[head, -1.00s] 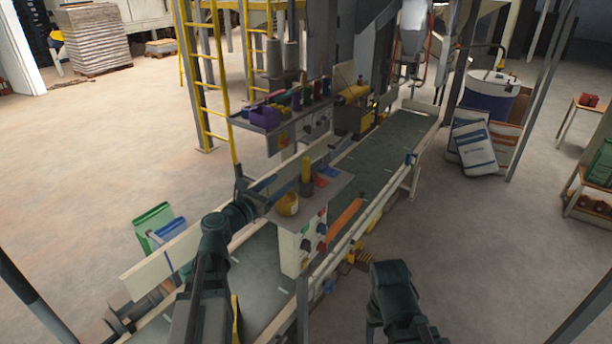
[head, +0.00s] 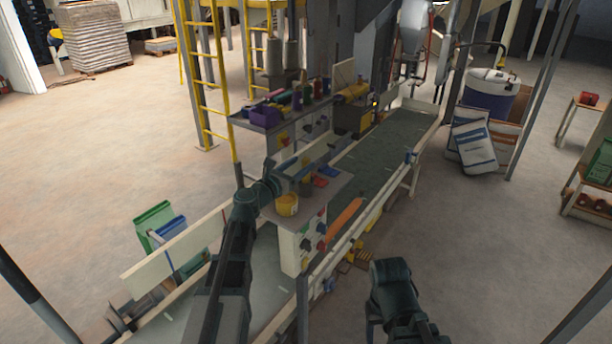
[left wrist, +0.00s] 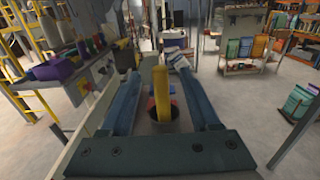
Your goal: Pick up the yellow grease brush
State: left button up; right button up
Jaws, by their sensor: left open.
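The yellow grease brush (left wrist: 162,95) stands upright in a dark round cup (left wrist: 160,126) in the left wrist view. My left gripper (left wrist: 155,74) is open, with one finger on each side of the brush and visible gaps between. In the head view my left gripper (head: 298,168) is over the small grey shelf (head: 332,190) on the control box and mostly hides the brush. My right arm shows at the bottom of the head view, but its gripper does not.
A yellow pot (head: 287,204) is at the shelf's near left corner, and red and blue items (head: 322,179) lie beyond the cup. A tool shelf with a purple bin (head: 264,115) is farther back. The conveyor belt (head: 385,150) runs alongside.

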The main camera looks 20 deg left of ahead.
pick_arm(q)
jog(key=shift+w+d, duration=0.15)
jog(key=shift+w, duration=0.4)
jog(key=shift+s, duration=0.1)
grip_shut()
dwell(0.9)
